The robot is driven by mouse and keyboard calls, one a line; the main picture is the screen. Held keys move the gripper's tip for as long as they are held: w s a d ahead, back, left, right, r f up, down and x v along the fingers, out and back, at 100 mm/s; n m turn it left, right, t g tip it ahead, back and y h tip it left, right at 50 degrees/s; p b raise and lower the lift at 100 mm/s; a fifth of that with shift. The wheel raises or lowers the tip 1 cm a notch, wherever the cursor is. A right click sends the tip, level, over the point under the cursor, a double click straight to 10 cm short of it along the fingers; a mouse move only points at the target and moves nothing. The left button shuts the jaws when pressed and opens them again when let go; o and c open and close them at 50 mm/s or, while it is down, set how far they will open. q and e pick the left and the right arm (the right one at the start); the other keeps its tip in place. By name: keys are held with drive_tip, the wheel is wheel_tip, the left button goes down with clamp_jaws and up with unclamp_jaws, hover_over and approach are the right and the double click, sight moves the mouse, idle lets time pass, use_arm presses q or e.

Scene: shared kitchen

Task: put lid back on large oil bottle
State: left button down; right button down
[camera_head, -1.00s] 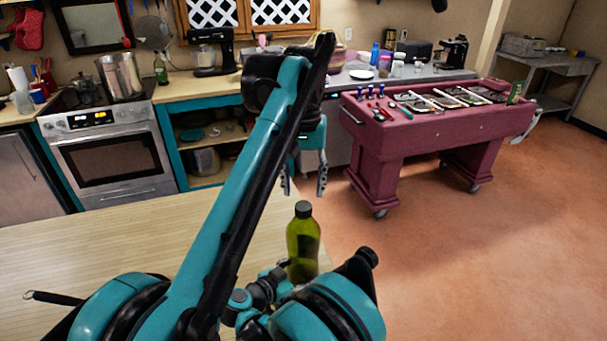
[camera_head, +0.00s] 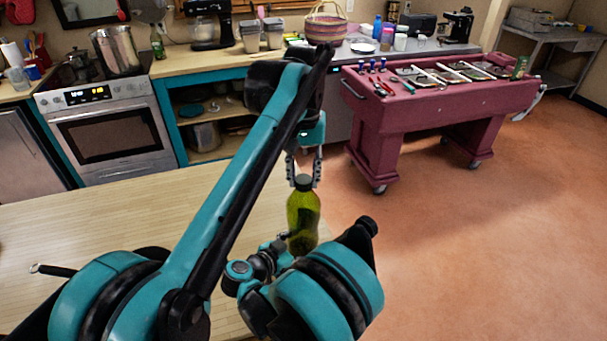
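A green oil bottle (camera_head: 303,218) stands upright at the right edge of the light wooden table (camera_head: 110,225). A dark lid (camera_head: 304,182) is at the top of its neck. My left gripper (camera_head: 304,180) points down over the bottle, one finger on each side of the lid. Whether the fingers press on the lid cannot be told from here. My arm links hide part of the table and lie close in front of the bottle's lower part. My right gripper is not in view.
A maroon wheeled cart (camera_head: 430,115) with tools and trays stands beyond the table at the right. A stove (camera_head: 105,130) and counter with a basket (camera_head: 325,24) line the back. The left part of the table is mostly clear; open floor lies right of it.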

use_arm(q)
drive_tip(key=c, duration=1)
unclamp_jaws()
drive_tip(key=shift+r, duration=5.95)
